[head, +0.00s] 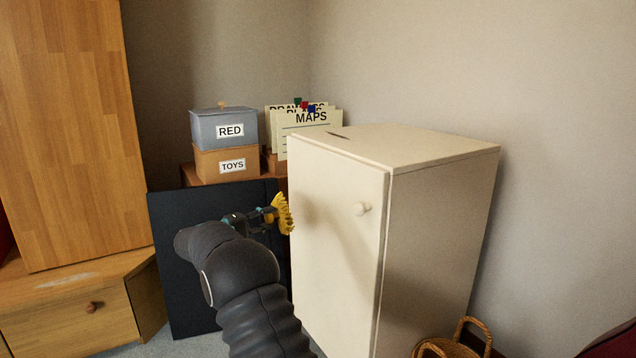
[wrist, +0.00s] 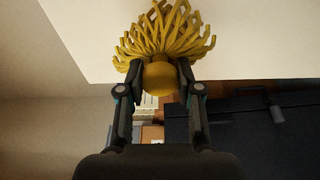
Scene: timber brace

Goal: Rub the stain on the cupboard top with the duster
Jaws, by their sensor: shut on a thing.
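My gripper (head: 266,214) is shut on the yellow duster (head: 284,213). In the wrist view the duster's round knob sits between my fingers (wrist: 158,78), with its strands (wrist: 163,32) spread beyond them. The cream cupboard (head: 340,225) stands right of the duster, its door shut. Its top (head: 410,145) is higher than the duster and bears a small dark mark (head: 338,136) near the back left; I cannot tell whether this is a stain or a slot. A whitish smear (head: 68,280) lies on the low wooden unit at left. I cannot tell whether the duster touches the cupboard.
A dark panel (head: 175,260) stands upright behind my arm. Behind it are a grey RED box (head: 222,118) on a brown TOYS box (head: 212,163), and MAPS cards (head: 310,138). A tall wooden cabinet (head: 62,130) is at left. A wicker basket (head: 447,347) sits by the cupboard's base.

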